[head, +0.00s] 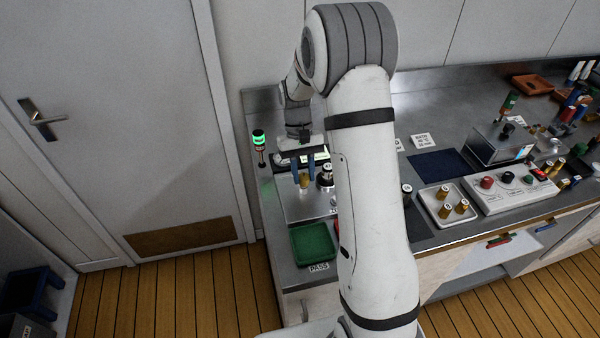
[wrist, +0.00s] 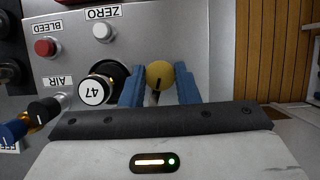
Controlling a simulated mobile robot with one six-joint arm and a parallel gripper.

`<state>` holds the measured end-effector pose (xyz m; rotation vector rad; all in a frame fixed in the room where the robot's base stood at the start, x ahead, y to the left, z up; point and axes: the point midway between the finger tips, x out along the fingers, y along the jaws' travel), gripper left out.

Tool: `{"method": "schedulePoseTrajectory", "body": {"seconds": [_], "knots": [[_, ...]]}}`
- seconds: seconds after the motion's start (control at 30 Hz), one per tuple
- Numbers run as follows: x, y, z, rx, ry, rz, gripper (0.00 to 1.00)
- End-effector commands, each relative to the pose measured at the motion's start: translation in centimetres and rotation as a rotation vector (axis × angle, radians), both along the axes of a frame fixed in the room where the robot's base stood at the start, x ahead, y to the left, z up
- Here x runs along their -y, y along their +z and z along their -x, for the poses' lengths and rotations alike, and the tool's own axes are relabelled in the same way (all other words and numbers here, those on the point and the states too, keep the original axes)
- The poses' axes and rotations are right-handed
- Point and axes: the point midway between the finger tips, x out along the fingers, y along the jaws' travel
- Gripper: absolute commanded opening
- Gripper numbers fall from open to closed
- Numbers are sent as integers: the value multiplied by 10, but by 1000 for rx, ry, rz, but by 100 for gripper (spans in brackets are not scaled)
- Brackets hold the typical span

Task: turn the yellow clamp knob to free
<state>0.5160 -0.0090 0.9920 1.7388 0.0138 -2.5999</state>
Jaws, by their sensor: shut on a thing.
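The yellow clamp knob (wrist: 160,72) sits between the two blue fingers of my gripper (wrist: 160,88) in the wrist view. The fingers are shut on it from both sides. A dark mark or stem shows just below its round top; which setting it points to I cannot tell. In the head view my gripper (head: 303,174) is over the steel panel at the left end of the bench, with the knob (head: 305,182) partly hidden between the fingers. A white-capped part marked 47 (wrist: 92,92) stands beside the left finger in a dark round holder.
The panel has a red BLEED button (wrist: 45,47), a white ZERO button (wrist: 102,31) and an AIR label. A green tray (head: 312,243) marked PASS lies in front. A stack lamp (head: 259,140) glows green. Right are a pale tray (head: 431,205) with brass parts and a control box (head: 515,198).

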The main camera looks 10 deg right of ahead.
Motion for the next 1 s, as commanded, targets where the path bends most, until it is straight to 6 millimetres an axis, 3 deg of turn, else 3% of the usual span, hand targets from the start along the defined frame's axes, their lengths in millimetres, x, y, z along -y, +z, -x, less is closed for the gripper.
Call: {"method": "schedulePoseTrajectory", "body": {"seconds": [0.23, 0.27, 0.5, 0.8, 1.0], "knots": [[0, 2, -3, 10, 1, -1, 5], [0, 2, -3, 10, 1, -1, 29], [0, 1, -1, 5, 0, 0, 49], [0, 3, -2, 3, 0, 0, 50], [0, 29, -14, 8, 0, 0, 50]]}}
